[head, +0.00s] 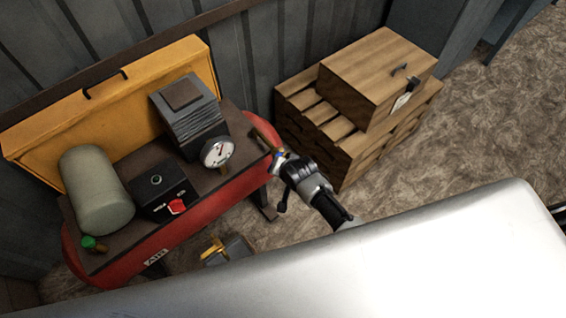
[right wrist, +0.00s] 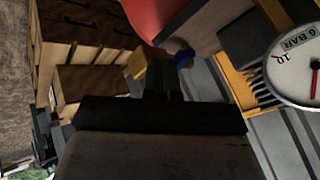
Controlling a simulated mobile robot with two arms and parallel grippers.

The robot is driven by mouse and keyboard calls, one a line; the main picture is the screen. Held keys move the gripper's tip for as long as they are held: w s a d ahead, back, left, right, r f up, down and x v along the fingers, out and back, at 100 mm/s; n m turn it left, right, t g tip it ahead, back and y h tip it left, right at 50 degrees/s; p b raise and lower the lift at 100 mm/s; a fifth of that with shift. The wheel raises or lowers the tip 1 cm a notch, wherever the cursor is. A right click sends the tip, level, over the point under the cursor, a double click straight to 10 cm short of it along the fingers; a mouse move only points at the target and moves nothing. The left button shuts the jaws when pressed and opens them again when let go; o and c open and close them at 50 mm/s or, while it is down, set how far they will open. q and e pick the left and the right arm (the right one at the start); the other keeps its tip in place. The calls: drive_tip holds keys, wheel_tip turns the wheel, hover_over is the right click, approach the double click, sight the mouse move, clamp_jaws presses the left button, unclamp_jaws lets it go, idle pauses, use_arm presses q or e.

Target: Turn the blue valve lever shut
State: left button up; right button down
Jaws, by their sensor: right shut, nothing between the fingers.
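The blue valve lever (right wrist: 183,58) shows as a small blue piece in the right wrist view, just right of my fingertips. In the head view only a bit of blue (head: 278,154) shows at the tip of my right gripper (head: 281,160). A brass pipe (head: 262,138) runs from the compressor towards it. My right gripper is shut and empty, its dark fingers (right wrist: 163,78) close beside the lever. I cannot tell whether they touch it. The lever's full angle is hidden. My left gripper is in neither view.
Wooden crates (head: 340,140) stand behind and right of my right gripper. The floor (head: 480,130) at the right is clear.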

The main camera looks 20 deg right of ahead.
drive_tip(key=shift+w+a+p, duration=0.25)
drive_tip(key=shift+w+a, duration=0.05)
drive_tip(key=shift+a, duration=0.25)
drive_tip(key=shift+w+a+p, duration=0.2)
drive_tip(key=shift+w+a, duration=0.1)
drive_tip(key=shift+a, duration=0.2)
drive_tip(key=shift+w+a, duration=0.1)
drive_tip(key=shift+a, duration=0.2)
